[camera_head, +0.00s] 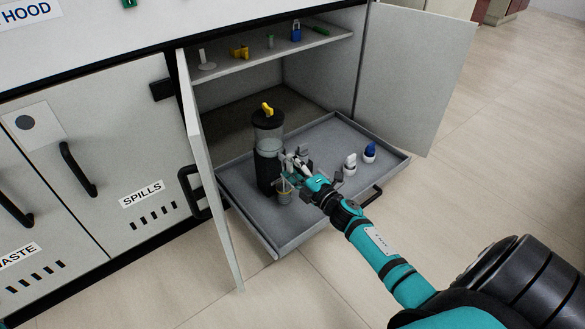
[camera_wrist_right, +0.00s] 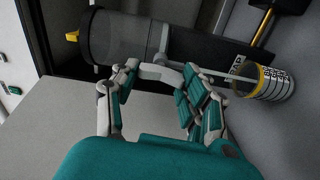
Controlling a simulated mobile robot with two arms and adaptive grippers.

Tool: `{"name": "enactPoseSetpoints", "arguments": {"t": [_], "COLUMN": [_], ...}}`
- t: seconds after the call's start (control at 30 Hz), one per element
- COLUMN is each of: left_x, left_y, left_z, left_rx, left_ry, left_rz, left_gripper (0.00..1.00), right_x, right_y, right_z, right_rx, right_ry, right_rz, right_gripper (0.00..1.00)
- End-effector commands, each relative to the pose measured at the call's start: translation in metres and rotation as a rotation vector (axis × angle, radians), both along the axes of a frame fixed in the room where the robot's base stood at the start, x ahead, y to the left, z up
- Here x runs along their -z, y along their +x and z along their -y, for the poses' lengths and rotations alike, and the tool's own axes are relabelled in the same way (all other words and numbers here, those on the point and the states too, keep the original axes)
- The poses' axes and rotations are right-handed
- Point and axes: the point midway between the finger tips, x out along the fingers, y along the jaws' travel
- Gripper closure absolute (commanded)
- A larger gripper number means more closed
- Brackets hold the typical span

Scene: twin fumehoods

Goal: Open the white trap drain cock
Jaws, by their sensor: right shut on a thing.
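The trap (camera_head: 268,140) is a clear vessel with a black lid and a yellow handle on top, standing upright in a dark holder on the pull-out tray. It also shows sideways in the right wrist view (camera_wrist_right: 112,36). The white drain cock (camera_wrist_right: 160,72) is at the side of the trap. My right gripper (camera_wrist_right: 160,76) is shut on it, with a finger on each side. In the head view my right gripper (camera_head: 297,166) hides most of the cock. A small clear cup with a yellow band (camera_head: 284,191) stands below it. My left gripper is not in view.
The grey tray (camera_head: 328,136) extends from the open cabinet. A white bottle (camera_head: 350,164) and a blue-topped bottle (camera_head: 370,153) stand on its right. Open doors flank it at left (camera_head: 214,185) and right (camera_head: 412,80). The shelf (camera_head: 268,58) above holds small fittings and a blue padlock (camera_head: 296,32).

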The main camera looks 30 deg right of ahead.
Motion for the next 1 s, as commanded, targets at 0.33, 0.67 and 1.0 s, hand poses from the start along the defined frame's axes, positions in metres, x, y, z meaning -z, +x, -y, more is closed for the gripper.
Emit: {"name": "enactPoseSetpoints", "arguments": {"t": [0.33,0.67,1.0], "left_x": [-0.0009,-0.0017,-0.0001], "left_y": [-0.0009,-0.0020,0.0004], "left_z": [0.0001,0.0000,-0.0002], "left_rx": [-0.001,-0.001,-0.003], "left_ry": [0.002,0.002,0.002], "left_rz": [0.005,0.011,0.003], "left_gripper": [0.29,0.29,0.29], "right_x": [0.0008,0.0006,0.0012], "right_y": [-0.0002,-0.0002,-0.0065], "right_z": [-0.0012,-0.0009,0.0003], "right_rx": [-0.002,-0.001,0.000], "right_ry": [-0.009,-0.008,-0.009], "right_rz": [0.000,0.000,-0.001], "right_gripper": [0.87,0.31,0.31]}}
